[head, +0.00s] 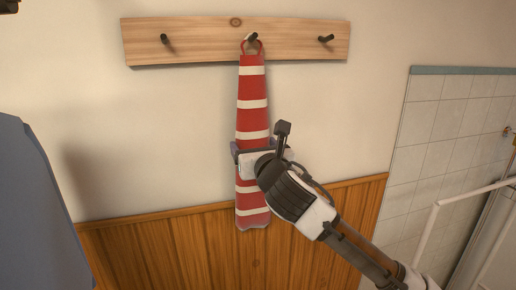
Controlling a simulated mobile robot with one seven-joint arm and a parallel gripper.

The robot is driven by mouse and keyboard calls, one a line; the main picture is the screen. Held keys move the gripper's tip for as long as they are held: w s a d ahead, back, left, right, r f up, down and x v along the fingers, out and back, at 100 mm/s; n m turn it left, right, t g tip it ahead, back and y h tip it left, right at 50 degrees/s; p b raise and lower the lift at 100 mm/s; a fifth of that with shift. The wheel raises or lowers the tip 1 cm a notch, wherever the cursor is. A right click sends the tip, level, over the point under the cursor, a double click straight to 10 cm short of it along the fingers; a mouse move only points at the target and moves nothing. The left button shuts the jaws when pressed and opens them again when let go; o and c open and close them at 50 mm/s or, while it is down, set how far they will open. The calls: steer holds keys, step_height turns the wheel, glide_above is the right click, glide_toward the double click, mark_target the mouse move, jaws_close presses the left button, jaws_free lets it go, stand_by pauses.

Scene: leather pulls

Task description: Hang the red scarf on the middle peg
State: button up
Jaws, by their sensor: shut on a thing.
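The red scarf (252,90) with white stripes hangs straight down in front of the wall in the head view. A red loop at its top reaches up to the middle peg (253,37) and appears to be around it. My gripper (250,148) is at about the middle of the scarf's length and shut on it. The gripper and wrist hide part of the scarf there. The scarf's lower end hangs free against the wood panelling.
The wooden peg board (205,40) also has an empty left peg (164,38) and an empty right peg (326,38). A blue-grey shape (35,205) stands at the left edge. White rails (460,197) and a tiled wall (440,120) are at the right.

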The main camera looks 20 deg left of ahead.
steer(key=shift+a, duration=0.1)
stand_by(0.3)
steer(key=o, duration=1.1)
